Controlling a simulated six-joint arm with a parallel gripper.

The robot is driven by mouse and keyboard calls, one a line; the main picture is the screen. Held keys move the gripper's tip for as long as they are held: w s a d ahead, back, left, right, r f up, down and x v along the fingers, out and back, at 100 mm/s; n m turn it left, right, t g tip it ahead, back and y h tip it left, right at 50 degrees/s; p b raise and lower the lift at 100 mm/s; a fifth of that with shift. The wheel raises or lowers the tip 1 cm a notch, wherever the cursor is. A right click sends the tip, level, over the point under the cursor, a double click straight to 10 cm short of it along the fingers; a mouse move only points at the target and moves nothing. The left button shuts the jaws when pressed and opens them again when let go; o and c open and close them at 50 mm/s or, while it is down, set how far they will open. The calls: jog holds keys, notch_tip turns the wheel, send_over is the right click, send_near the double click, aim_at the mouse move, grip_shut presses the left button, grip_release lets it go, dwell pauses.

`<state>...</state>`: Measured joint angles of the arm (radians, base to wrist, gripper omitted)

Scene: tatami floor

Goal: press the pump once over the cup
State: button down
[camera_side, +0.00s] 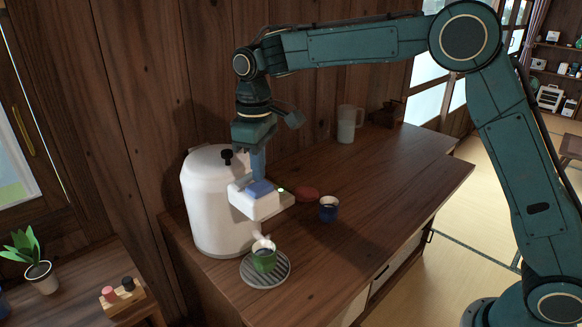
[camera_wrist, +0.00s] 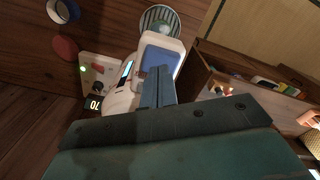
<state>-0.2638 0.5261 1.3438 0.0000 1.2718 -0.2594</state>
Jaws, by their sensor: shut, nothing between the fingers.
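The pump is a white dispenser (camera_side: 214,210) with a blue press pad (camera_side: 260,187) on its jutting head. The pad also shows in the wrist view (camera_wrist: 160,63). My gripper (camera_side: 258,178) is shut and empty, pointing down, with its fingertips at the pad. In the wrist view, the fingertips (camera_wrist: 157,72) overlap the pad's near edge; whether they press it down I cannot tell. A green cup (camera_side: 264,261) with dark contents stands upright on a round ribbed tray (camera_side: 281,274) below the head.
A blue cup (camera_side: 328,210) and a red disc (camera_side: 306,194) sit right of the dispenser. A pale pitcher (camera_side: 349,125) stands at the back by the wooden wall. The counter's right part is clear. A potted plant (camera_side: 40,275) is on a lower surface at left.

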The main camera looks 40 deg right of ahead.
jog(key=shift+r, duration=0.15)
notch_tip(320, 180, up, 6)
jog(key=shift+f, duration=0.15)
dwell(0.7)
jog(key=shift+d, duration=0.1)
jog(key=s+d+r+m+t, duration=0.25)
jog(key=s+d, duration=0.25)
jog(key=s, duration=0.3)
jog(key=s+d+r+m+t, duration=0.1)
jog(key=s+d+r, duration=0.25)
jog(key=s, duration=0.55)
jog(key=s+d+f+m+t, duration=0.1)
jog(key=s+d+f, duration=0.1)
jog(key=s, duration=0.5)
jog(key=s+d+f+m+t, duration=0.1)
jog(key=s+d+f, duration=0.1)
jog(key=s+f, duration=0.3)
jog(key=s, duration=0.3)
jog(key=shift+d+f, duration=0.2)
jog(key=shift+d, duration=0.2)
